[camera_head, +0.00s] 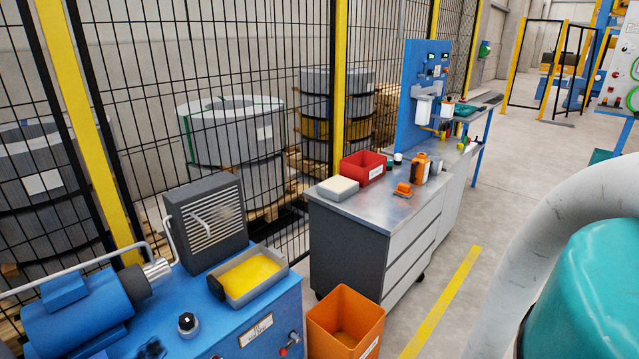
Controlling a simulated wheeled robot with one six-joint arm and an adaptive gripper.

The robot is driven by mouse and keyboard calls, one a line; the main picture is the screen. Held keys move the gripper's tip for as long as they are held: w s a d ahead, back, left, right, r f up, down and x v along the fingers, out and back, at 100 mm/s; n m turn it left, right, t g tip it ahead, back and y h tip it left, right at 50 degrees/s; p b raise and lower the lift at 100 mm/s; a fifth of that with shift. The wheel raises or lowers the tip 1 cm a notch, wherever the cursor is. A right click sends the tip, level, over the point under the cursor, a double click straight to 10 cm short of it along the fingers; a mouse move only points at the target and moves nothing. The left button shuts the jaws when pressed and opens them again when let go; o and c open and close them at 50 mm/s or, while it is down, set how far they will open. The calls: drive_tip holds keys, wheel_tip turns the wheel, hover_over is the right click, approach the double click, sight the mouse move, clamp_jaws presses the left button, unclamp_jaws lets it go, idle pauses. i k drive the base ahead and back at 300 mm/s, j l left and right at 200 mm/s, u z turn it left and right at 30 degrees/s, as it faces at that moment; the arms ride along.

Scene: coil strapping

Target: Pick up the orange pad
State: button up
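A small orange object (403,190), which looks like the orange pad, lies on the metal top of a grey drawer cabinet (352,207), close to its front right edge. It has a low, wide base and a raised part on top, but it is too small to make out in detail. An orange bottle-like container (421,168) stands just behind it, to the right. Nothing is touching the pad from above. My gripper is not in view.
On the cabinet are a red bin (363,168) and a white-topped grey box (338,188). An orange bin (345,322) stands in front of the cabinet. A blue machine with a yellow-filled tray (250,274) is at lower left.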

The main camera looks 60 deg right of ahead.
sight(403, 190)
drive_tip(key=z, duration=2.15)
